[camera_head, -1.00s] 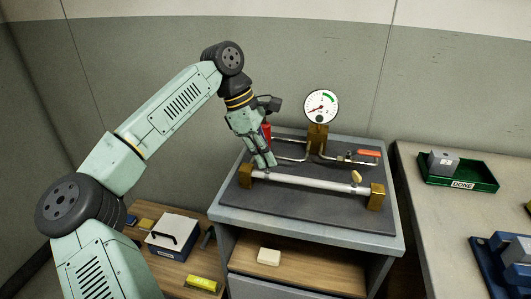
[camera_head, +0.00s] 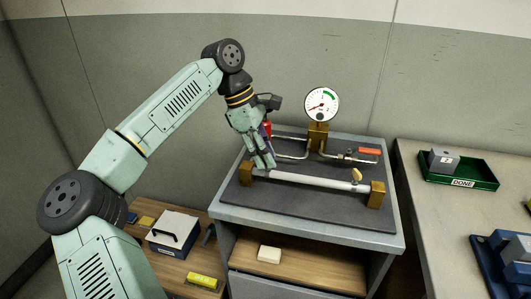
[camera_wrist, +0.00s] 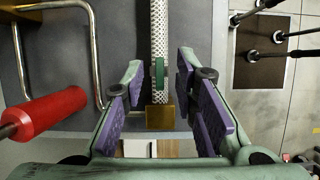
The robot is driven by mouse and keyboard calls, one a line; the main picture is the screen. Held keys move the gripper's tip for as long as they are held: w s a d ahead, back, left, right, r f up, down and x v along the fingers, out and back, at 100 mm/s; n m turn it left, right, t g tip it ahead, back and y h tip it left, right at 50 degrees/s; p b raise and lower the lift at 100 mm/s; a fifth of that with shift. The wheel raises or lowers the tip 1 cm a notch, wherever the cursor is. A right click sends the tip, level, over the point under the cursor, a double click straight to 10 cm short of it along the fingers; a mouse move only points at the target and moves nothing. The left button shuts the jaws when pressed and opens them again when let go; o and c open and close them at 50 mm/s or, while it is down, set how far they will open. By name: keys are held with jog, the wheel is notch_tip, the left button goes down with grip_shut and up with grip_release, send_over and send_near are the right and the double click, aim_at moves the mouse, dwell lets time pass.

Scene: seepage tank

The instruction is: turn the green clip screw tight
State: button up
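The green clip (camera_wrist: 159,73) is a narrow band on the pale, patterned pipe (camera_wrist: 159,25), close to a brass end block (camera_wrist: 160,117). Gaps show between the fingers and the clip. The screw head cannot be made out. In the head view my gripper (camera_head: 264,163) is at the left end of the pipe (camera_head: 310,181) and hides the clip.
A gauge (camera_head: 321,104) stands behind the pipe. A red cylinder (camera_wrist: 45,113) is left of my gripper in the wrist view. A valve with an orange handle (camera_head: 369,151) is at the back right. A green DONE tray (camera_head: 486,179) is on the right bench.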

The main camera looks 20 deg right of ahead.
jog(key=v, duration=1.2)
